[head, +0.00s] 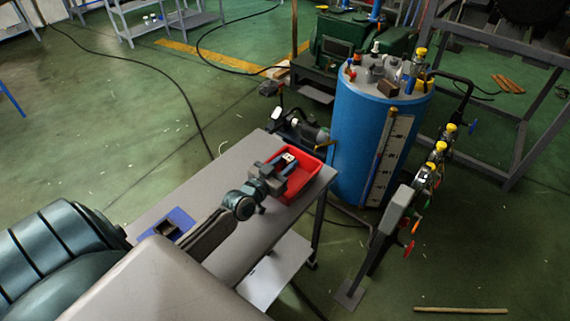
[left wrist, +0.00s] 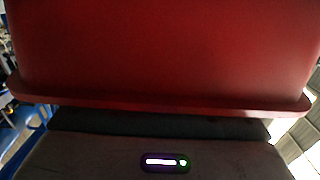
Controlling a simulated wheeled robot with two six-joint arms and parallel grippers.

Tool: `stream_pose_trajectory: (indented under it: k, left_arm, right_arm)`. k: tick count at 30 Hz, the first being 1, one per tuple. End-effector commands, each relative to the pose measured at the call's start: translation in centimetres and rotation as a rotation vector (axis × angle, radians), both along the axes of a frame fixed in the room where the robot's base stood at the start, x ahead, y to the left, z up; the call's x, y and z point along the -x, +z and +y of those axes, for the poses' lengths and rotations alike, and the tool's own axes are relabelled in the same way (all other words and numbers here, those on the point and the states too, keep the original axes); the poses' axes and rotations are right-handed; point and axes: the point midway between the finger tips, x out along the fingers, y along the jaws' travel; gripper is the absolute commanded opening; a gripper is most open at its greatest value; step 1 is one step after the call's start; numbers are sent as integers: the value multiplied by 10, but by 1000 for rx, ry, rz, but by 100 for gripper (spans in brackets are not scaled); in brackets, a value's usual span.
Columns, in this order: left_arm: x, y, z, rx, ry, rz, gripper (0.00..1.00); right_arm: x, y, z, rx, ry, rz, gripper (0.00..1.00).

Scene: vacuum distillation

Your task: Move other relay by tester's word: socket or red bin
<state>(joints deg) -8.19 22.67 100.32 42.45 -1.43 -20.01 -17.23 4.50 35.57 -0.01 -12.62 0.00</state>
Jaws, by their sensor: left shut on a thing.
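My left gripper (head: 284,163) is over the red bin (head: 305,185) on the grey table in the head view. It is shut on a small relay (head: 289,157) with a pale and blue top, mostly hidden between the fingers. I cannot tell whether the relay touches the bin. In the left wrist view the red bin (left wrist: 160,50) fills the upper part, and neither fingers nor relay show. A dark block (head: 167,229), perhaps the socket or tester, sits on a blue mat (head: 184,217). My right gripper is not in view.
The grey table (head: 160,170) has bare room left of the bin. A tall blue tank (head: 360,140) stands just beyond its right end. A valve stand (head: 395,215) with yellow caps is to the right. A lit indicator (left wrist: 165,162) shows low in the left wrist view.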

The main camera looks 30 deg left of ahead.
Motion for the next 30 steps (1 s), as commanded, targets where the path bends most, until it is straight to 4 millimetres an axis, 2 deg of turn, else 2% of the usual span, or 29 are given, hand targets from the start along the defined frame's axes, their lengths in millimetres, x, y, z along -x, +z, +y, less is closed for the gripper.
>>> stream_pose_trajectory:
  k: [11,12,15,24,30]
  left_arm:
    - [1,-11,0,2,1,4,4]
    - [1,-12,0,2,1,5,36]
    - [1,-14,0,3,1,8,52]
    - [2,-15,0,6,1,15,52]
    - [3,2,0,6,1,15,52]
  right_arm:
    - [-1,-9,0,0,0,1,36]
    - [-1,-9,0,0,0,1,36]
    - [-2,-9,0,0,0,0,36]
    - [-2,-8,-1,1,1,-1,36]
    - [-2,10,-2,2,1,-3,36]
